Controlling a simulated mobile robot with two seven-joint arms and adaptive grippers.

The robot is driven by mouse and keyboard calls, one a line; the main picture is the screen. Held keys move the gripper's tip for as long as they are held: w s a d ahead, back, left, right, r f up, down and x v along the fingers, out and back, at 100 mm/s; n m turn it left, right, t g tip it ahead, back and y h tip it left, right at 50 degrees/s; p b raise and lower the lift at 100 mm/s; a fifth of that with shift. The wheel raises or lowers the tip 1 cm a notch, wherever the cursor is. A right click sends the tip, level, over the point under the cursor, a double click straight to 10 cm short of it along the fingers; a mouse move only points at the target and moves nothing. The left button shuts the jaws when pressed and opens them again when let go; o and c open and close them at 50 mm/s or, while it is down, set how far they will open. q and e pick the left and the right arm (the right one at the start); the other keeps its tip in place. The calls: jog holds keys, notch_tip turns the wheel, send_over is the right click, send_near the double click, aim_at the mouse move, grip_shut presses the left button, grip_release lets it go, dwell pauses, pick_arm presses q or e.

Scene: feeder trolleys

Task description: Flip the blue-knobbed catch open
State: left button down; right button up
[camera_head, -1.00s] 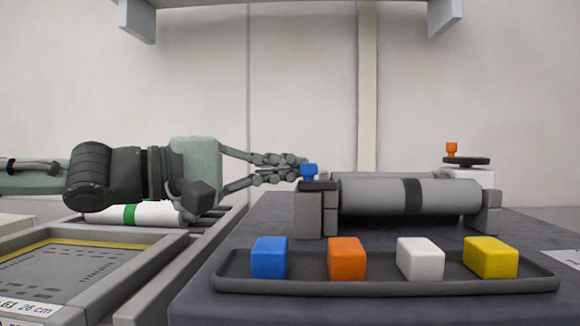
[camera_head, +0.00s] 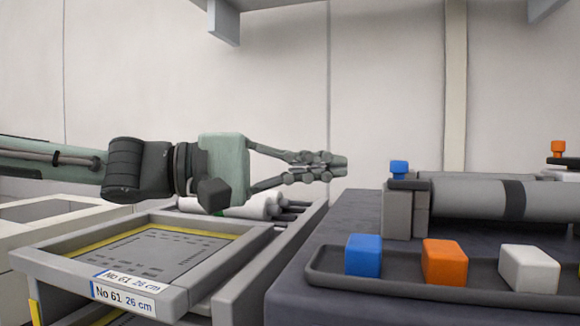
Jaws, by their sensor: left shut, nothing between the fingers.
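The blue-knobbed catch (camera_head: 399,169) sits on top of the grey end block at the left end of the roller (camera_head: 465,196). Its blue knob points up above a dark plate. My left gripper (camera_head: 343,166) is to the left of the catch, at about the knob's height in the picture. Its fingers are closed together and empty, with a clear gap between the fingertips and the knob. My right gripper is not in the picture.
A dark tray (camera_head: 318,268) in front of the roller holds blue, orange and white blocks. An orange knob (camera_head: 558,148) shows at the right edge. A trolley frame (camera_head: 190,292) labelled No 61 stands at lower left, with white rolls (camera_head: 262,206) behind it.

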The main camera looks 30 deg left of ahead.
pick_arm(q)
jog(key=shift+v, duration=2.3)
jog(key=shift+w, duration=0.1)
